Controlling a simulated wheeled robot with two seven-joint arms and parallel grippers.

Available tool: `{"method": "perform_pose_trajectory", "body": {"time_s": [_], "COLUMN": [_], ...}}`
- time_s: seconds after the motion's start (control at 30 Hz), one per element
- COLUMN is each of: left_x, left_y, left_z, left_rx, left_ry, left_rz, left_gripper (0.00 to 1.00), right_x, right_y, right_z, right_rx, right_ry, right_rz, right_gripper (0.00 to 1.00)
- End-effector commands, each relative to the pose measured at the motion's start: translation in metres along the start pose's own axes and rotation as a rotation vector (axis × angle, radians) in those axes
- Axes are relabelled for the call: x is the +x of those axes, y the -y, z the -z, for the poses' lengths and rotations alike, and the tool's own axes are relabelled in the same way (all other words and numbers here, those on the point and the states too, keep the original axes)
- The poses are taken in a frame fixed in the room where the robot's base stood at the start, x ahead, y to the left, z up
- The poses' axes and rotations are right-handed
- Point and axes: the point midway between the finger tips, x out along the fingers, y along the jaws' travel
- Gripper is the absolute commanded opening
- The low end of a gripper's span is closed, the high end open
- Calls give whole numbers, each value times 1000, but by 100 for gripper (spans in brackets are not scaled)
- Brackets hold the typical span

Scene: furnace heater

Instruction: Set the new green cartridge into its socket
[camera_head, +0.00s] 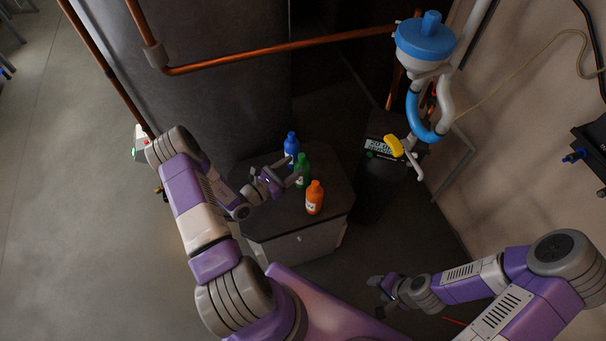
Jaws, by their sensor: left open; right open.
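A green bottle-shaped cartridge (303,168) stands upright on a dark-topped low table (260,222), between a blue bottle (291,144) and an orange bottle (315,198). My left gripper (287,175) is open at the green cartridge's left side, its fingers close to it; I cannot tell whether they touch it. My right gripper (378,294) is open and empty, low at the right of the table. I cannot make out a socket for certain; a dark box unit (380,170) with a white label stands right of the table.
A copper pipe (280,49) crosses above the table. A large grey cabinet (215,90) stands behind. Floor at left is clear.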

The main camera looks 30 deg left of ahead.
Motion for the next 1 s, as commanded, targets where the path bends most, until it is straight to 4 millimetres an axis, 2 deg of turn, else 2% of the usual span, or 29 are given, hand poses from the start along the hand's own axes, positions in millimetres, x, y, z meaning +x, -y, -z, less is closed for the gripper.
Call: {"method": "perform_pose_trajectory", "body": {"time_s": [0.2,0.3,0.57,0.93,1.0], "left_x": [33,43,46,46,46], "left_y": [1,1,1,1,1], "left_z": [1,0,0,0,0], "left_rx": [1,0,-1,-1,-1], "left_ry": [3,1,0,0,0], "left_rz": [5,4,3,3,3], "left_gripper": [55,55,55,0,0], "right_x": [8,9,9,9,9], "right_y": [-3,-3,-3,-3,-3], "right_z": [1,1,1,1,1], "right_rx": [0,0,0,0,0], "right_ry": [-2,-2,-2,-2,-2], "right_rz": [0,0,0,0,0], "right_gripper": [56,56,56,56,56]}}
